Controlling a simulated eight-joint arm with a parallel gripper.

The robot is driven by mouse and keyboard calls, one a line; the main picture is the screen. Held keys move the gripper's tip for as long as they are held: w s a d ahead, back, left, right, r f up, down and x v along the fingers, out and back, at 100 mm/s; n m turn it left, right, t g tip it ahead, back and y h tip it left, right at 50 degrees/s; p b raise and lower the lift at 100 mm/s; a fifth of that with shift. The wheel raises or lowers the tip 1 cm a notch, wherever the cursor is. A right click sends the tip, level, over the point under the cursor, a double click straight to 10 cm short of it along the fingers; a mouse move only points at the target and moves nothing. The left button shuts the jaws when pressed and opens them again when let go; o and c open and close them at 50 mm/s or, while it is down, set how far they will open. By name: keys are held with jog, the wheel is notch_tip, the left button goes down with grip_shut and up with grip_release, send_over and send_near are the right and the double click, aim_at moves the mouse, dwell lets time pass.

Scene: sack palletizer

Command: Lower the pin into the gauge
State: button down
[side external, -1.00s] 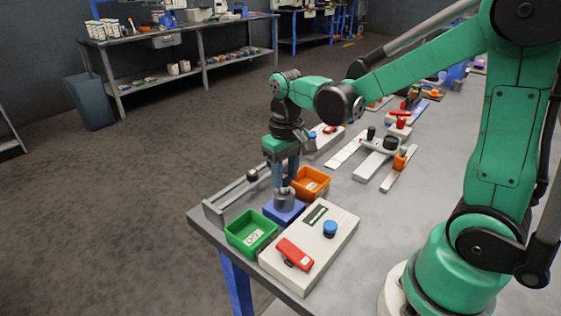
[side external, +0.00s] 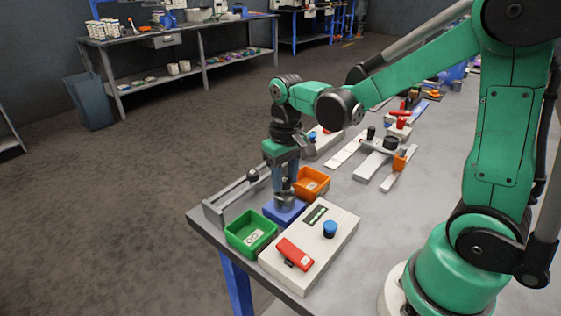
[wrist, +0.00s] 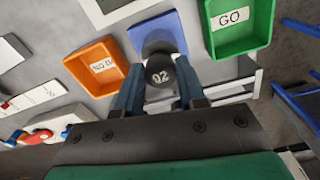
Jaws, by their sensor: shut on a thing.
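My gripper (side external: 284,188) points straight down over the gauge and is shut on the pin. The gauge is a grey ring (side external: 284,204) on a blue block (side external: 296,216); the wrist view shows the blue block (wrist: 172,28) and part of the ring (wrist: 158,45) just beyond the pin. The pin's lower end is hidden by the fingers and ring, so I cannot tell how deep it sits.
A green GO bin (side external: 251,233) and an orange bin (side external: 312,183) flank the gauge. A white box (side external: 330,243) with a display, blue knob and red part stands in front. A grey rail (side external: 235,193) runs behind. Other fixtures stand farther along the table.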

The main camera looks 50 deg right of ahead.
jog(key=shift+f, duration=0.1)
dwell(0.3)
jog(key=shift+c, duration=2.1)
grip_release()
jog(key=shift+r, duration=4)
